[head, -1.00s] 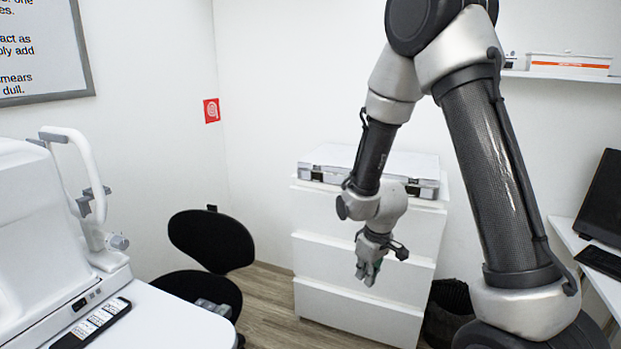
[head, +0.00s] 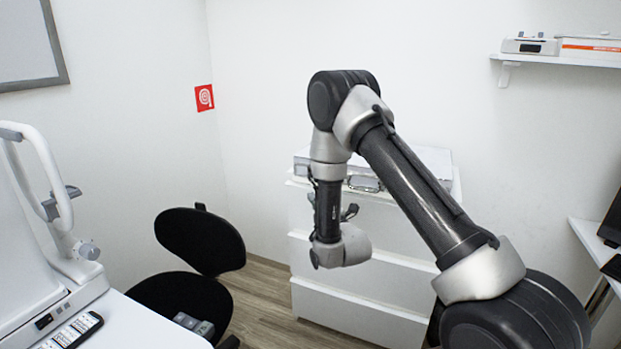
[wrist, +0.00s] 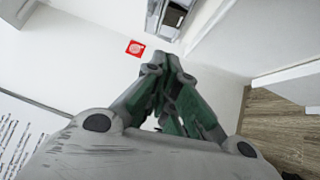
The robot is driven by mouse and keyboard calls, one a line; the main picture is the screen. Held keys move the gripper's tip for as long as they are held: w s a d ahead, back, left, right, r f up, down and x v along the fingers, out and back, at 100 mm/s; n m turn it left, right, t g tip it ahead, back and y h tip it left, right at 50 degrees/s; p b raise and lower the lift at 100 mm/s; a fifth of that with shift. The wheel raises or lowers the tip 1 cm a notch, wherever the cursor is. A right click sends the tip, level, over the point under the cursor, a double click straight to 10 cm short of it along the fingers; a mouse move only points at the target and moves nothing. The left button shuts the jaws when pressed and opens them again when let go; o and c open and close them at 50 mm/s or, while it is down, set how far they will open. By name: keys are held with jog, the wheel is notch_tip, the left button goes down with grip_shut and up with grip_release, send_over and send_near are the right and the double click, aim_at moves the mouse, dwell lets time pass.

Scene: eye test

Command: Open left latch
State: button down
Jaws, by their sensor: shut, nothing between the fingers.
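A flat case (head: 428,163) with a light lid lies on top of the white drawer chest (head: 325,289) in the head view. Its handle (head: 365,183) shows on the front. My arm covers part of the front left, and I cannot make out the left latch. In the wrist view a dark-and-grey edge of the case (wrist: 172,16) shows at the top, beyond the fingertips. My gripper (wrist: 165,62) is shut and empty, apart from the case. In the head view the gripper is mostly hidden behind my forearm, in front of the chest.
A black chair (head: 201,241) stands left of the chest. A white desk (head: 140,325) with an instrument is at the near left. A wall shelf (head: 560,59) holds boxes at the upper right. A red sign (head: 204,98) hangs on the wall.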

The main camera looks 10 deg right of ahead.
jog(key=shift+w, duration=0.1)
dwell(0.3)
jog(key=w+r, duration=0.1)
jog(key=w, duration=1.1)
jog(key=shift+w+d+r, duration=0.2)
jog(key=shift+w+d, duration=0.15)
jog(key=shift+w, duration=0.05)
jog(key=shift+w+d+r+g, duration=0.15)
jog(key=shift+w+d+g, duration=0.05)
jog(key=shift+g, duration=0.1)
